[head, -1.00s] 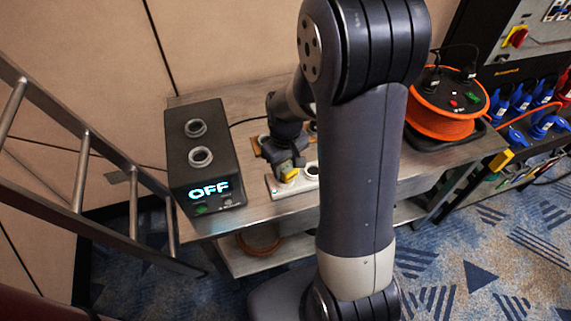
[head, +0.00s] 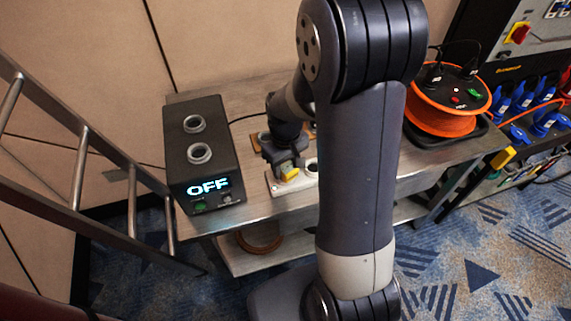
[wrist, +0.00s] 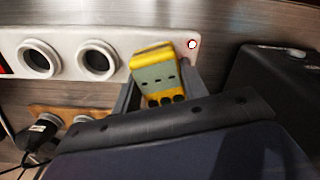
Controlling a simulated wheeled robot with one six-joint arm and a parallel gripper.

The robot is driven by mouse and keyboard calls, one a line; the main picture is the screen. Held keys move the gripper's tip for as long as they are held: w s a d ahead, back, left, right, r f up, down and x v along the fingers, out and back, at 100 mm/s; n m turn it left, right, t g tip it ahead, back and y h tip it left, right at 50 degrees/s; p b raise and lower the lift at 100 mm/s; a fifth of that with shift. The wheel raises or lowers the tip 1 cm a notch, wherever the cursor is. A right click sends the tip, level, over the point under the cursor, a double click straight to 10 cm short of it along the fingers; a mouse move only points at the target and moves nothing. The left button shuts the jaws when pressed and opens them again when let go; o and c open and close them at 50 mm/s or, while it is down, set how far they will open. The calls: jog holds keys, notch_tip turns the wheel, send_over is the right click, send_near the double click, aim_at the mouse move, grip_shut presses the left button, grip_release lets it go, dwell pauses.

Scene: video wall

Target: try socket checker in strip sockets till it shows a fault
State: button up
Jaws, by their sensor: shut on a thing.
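The socket checker (wrist: 155,75) is yellow with a grey-green face, small dark marks and several dark round spots; no lit lamp is clear on it. It also shows in the head view (head: 289,173). My gripper (wrist: 160,92) is shut on it. The checker is at one end of the white socket strip (wrist: 130,40), the left end in the head view (head: 276,188). The strip's end beneath the checker is hidden, so I cannot tell whether the checker is seated. Two round sockets, a left one (wrist: 38,58) and a middle one (wrist: 97,60), show empty.
A black box (head: 200,155) reading "OFF", with two round sockets on top, stands left on the metal bench (head: 240,218). A wooden piece with black plugs (wrist: 45,128) lies beside the strip. An orange cable reel (head: 447,105) stands right. A ladder (head: 80,150) leans left.

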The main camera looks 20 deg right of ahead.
jog(key=shift+f, duration=0.1)
jog(key=o, duration=1.6)
jog(key=shift+r+p, duration=2.35)
jog(key=shift+r, duration=0.7)
